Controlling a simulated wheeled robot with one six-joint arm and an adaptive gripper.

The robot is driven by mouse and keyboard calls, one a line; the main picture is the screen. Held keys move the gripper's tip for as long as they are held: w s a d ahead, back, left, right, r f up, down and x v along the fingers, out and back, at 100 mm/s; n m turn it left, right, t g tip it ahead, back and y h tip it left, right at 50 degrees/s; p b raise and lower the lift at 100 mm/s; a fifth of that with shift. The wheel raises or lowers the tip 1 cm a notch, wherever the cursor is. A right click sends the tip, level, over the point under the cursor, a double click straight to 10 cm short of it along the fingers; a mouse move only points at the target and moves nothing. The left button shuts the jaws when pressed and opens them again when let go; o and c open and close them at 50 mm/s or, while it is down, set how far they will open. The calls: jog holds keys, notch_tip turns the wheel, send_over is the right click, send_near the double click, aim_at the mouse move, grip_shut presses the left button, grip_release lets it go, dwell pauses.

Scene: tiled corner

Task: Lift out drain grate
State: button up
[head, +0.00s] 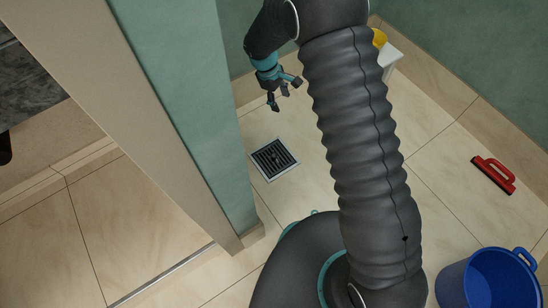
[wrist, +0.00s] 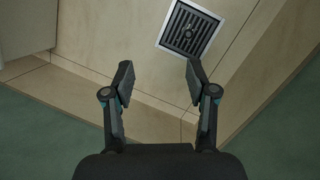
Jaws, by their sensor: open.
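The drain grate (head: 273,159) is a dark square grille with parallel slots and a small round knob or hole at its middle. It lies in a pale metal frame set in the floor, and also shows at the top of the wrist view (wrist: 188,30). My gripper (head: 284,98) hangs above the floor, beyond the grate in the head view. In the wrist view my gripper (wrist: 159,80) has its two fingers spread wide with nothing between them. The grate lies ahead of the fingertips, apart from them.
A wall end (head: 180,110) stands left of the grate. A red-handled tool (head: 494,175) lies on the tiles at right, and a blue bucket (head: 490,280) stands at lower right. A white stool-like object (head: 390,58) with a yellow item (head: 379,38) is behind my arm. Floor around the grate is clear.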

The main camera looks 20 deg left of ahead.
jog(key=s+a+f+n+h, duration=0.1)
jog(key=s+a+f+n, duration=0.15)
jog(key=f, duration=0.65)
jog(key=s+a+f+n, duration=0.2)
jog(key=a+f, duration=0.2)
jog(key=f, duration=0.5)
send_over(274, 155)
jog(key=a, duration=0.3)
jog(key=shift+h, duration=0.3)
notch_tip(274, 155, down, 8)
jog(key=shift+r+b, duration=0.1)
jog(key=shift+b, duration=0.35)
jog(key=shift+d+x, duration=0.15)
jog(key=shift+x, duration=1.35)
jog(key=shift+d+x, duration=0.2)
jog(key=shift+x, duration=1.3)
jog(key=shift+s+r, duration=0.15)
jog(key=shift+r, duration=0.05)
grip_shut()
